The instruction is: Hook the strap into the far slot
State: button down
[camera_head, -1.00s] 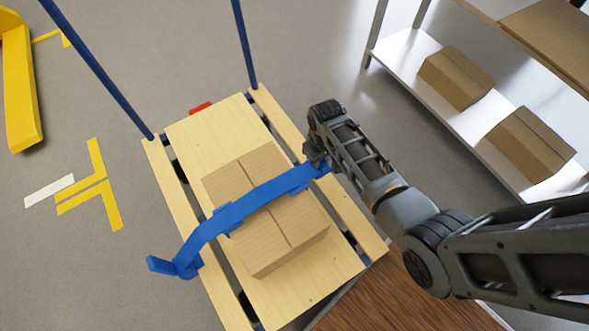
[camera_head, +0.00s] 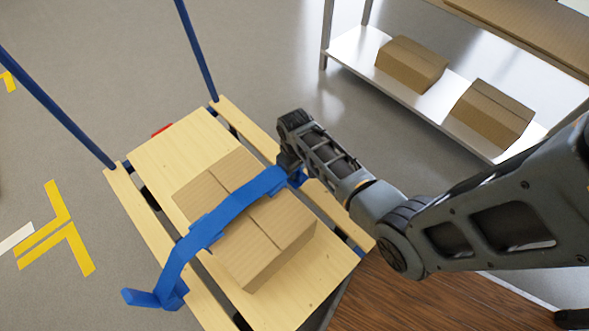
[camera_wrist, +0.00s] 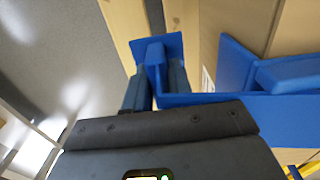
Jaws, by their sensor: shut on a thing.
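A blue strap (camera_head: 215,218) lies across a cardboard box (camera_head: 240,255) on a wooden-slatted cart (camera_head: 180,145). Its near-left end hangs over the cart's left plank. My gripper (camera_head: 288,163) is shut on the strap's other end, beside the box's right side, over the right plank. In the wrist view, the gripper fingers (camera_wrist: 155,88) pinch the blue strap end (camera_wrist: 156,52), which has a flat crosspiece. A dark slot (camera_head: 232,130) runs between the middle board and the right plank. My gripper and the strap hide part of it, so I cannot tell whether the strap end is in it.
Two blue posts (camera_head: 198,50) rise from the cart's far end. A metal shelf (camera_head: 350,62) with cardboard boxes (camera_head: 410,62) stands at the right, beyond my arm. Yellow floor markings (camera_head: 60,235) lie at the left. The floor between cart and shelf is clear.

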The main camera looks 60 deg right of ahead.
jog(key=shift+f+b, duration=2.9)
jog(key=shift+f, duration=0.05)
jog(key=shift+f+b, duration=0.7)
jog(key=shift+f, duration=0.75)
jog(key=c, duration=0.9)
grip_release()
notch_tip(320, 180, up, 8)
jog(key=p, duration=0.3)
jog(key=shift+f, duration=0.1)
jog(key=shift+s, duration=0.1)
